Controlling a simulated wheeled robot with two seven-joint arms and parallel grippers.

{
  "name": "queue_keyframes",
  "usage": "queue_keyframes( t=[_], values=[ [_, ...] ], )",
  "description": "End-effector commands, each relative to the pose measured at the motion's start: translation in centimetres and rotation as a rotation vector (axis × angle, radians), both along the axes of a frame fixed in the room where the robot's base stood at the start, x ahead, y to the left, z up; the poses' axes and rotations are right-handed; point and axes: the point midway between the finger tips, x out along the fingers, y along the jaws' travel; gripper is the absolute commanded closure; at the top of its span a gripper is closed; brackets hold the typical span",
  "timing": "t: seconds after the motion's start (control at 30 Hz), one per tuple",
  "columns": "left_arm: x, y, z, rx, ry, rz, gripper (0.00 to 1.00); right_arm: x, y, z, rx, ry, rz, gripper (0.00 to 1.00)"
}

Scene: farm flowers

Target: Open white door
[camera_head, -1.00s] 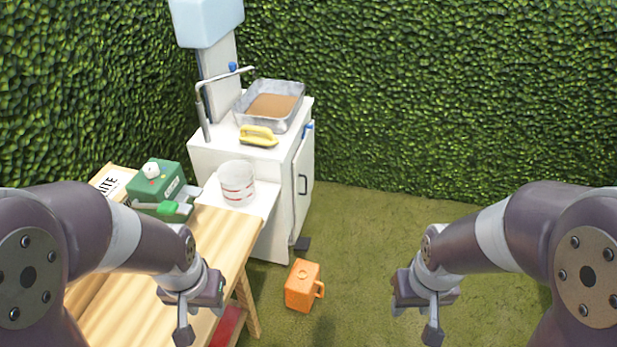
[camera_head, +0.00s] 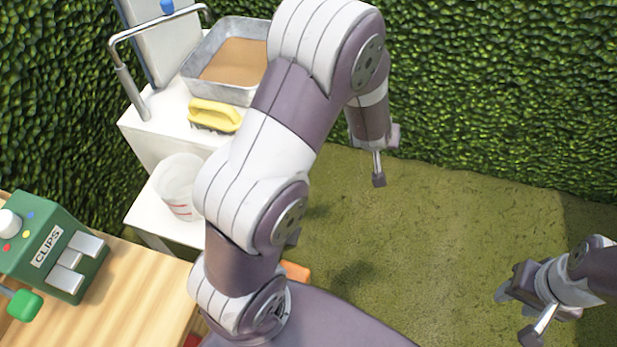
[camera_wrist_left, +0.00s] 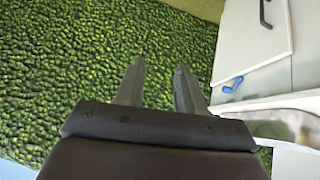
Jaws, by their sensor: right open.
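The white door (camera_wrist_left: 250,45) of the white cabinet shows at the upper right of the left wrist view, with a dark handle (camera_wrist_left: 264,14) at the top edge and a blue latch (camera_wrist_left: 233,85) beside it. It looks shut. In the head view my left arm hides the door; the cabinet (camera_head: 150,135) shows to its left. My left gripper (camera_head: 378,178) is raised to the right of the cabinet; its fingers (camera_wrist_left: 160,68) are apart and empty, to one side of the door. My right gripper (camera_head: 520,312) is open and empty at the lower right.
A metal tray (camera_head: 195,83), a yellow brush (camera_head: 214,115) and a bent pipe (camera_head: 124,85) are on the cabinet. An orange can (camera_head: 296,270) is mostly hidden. Grass at right is free.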

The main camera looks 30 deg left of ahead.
Motion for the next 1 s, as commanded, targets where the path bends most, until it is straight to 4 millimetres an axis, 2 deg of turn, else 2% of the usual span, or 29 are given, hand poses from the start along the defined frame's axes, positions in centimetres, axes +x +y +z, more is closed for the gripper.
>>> queue_keyframes(
  t=[0.03, 0.1, 0.17, 0.2, 0.27, 0.3, 0.4, 0.53, 0.6, 0.7, 0.83, 1.0],
  values=[
    [2.1, 0.9, -6.7, 0.023, -0.062, 0.077, 0.62, 0.0, 0.0, -5.4, 0.000, 0.000, 0.000, 0.57],
    [4.8, 2.8, -11.5, 0.076, -0.171, 0.212, 0.62, 0.0, 0.0, -8.9, 0.000, 0.000, 0.000, 0.57],
    [6.1, 4.8, -15.7, 0.143, -0.254, 0.329, 0.62, -0.1, 0.0, -11.8, 0.000, -0.001, 0.000, 0.57],
    [6.5, 6.2, -18.6, 0.196, -0.303, 0.406, 0.62, -0.1, 0.0, -13.8, 0.000, -0.001, 0.000, 0.57],
    [6.4, 8.2, -22.6, 0.287, -0.371, 0.521, 0.62, -0.1, 0.0, -16.7, 0.000, -0.001, 0.000, 0.57],
    [5.9, 9.4, -25.0, 0.353, -0.408, 0.591, 0.62, -0.1, 0.0, -18.4, 0.000, -0.001, 0.000, 0.57],
    [3.6, 11.7, -30.0, 0.522, -0.478, 0.741, 0.62, -0.1, 0.0, -22.0, 0.000, -0.001, 0.000, 0.57],
    [0.5, 13.2, -33.7, 0.702, -0.526, 0.869, 0.62, -0.1, 0.0, -24.8, 0.000, -0.001, 0.000, 0.57],
    [-0.8, 13.5, -34.5, 0.765, -0.537, 0.907, 0.62, -0.1, 0.0, -25.4, 0.000, -0.001, 0.000, 0.57],
    [-1.6, 13.9, -34.9, 0.812, -0.546, 0.936, 0.62, -0.1, 0.0, -25.8, 0.000, -0.002, 0.000, 0.57],
    [-1.3, 15.9, -34.9, 0.822, -0.547, 0.946, 0.62, -0.1, 0.0, -26.3, 0.000, -0.002, 0.000, 0.57],
    [0.0, 20.2, -35.0, 0.820, -0.549, 0.946, 0.62, -0.1, 0.0, -27.9, 0.000, -0.002, 0.000, 0.57]
  ],
)
